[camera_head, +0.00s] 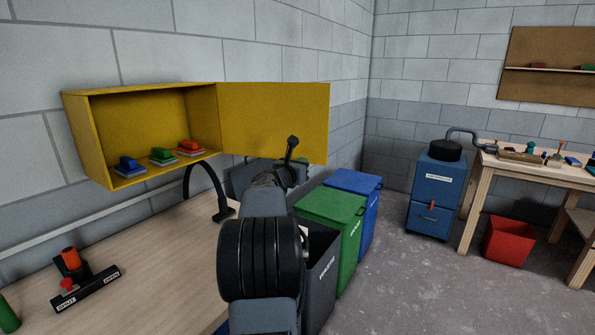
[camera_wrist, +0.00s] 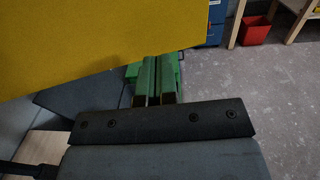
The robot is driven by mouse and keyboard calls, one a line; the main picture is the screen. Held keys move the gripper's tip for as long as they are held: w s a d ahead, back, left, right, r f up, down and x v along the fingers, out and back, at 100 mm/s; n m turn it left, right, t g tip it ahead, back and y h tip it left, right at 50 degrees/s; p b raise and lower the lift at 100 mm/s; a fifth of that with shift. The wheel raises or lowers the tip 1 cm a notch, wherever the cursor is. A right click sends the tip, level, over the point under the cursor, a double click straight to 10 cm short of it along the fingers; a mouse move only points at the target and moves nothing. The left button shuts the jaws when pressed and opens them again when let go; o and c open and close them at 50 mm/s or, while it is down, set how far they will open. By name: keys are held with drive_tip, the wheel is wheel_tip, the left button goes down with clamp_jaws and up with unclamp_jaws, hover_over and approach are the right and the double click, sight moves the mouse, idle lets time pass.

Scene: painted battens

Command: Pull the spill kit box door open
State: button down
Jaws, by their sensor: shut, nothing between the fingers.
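The yellow spill kit box (camera_head: 88,137) hangs on the block wall at the left in the head view. Its door (camera_head: 265,112) stands swung wide open to the right, so the inside shows. My gripper (camera_head: 291,146) is shut and empty. In the head view it overlaps the lower right part of the door. In the wrist view the door (camera_wrist: 90,45) fills the upper left, and my gripper's fingers (camera_wrist: 156,75) lie together just below its lower edge. I cannot tell whether they touch the door.
Blue (camera_head: 128,165), green (camera_head: 162,156) and red (camera_head: 190,147) items sit in the box. A wooden bench (camera_head: 160,235) with a shut/open lever block (camera_head: 85,285) is below. Green (camera_head: 335,210) and blue (camera_head: 358,185) bins stand under the door.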

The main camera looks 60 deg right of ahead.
drive_tip(key=s+a+b, duration=0.1)
drive_tip(key=a+b, duration=0.3)
drive_tip(key=a, duration=0.9)
drive_tip(key=shift+s+a, duration=0.35)
drive_tip(key=shift+a, duration=0.05)
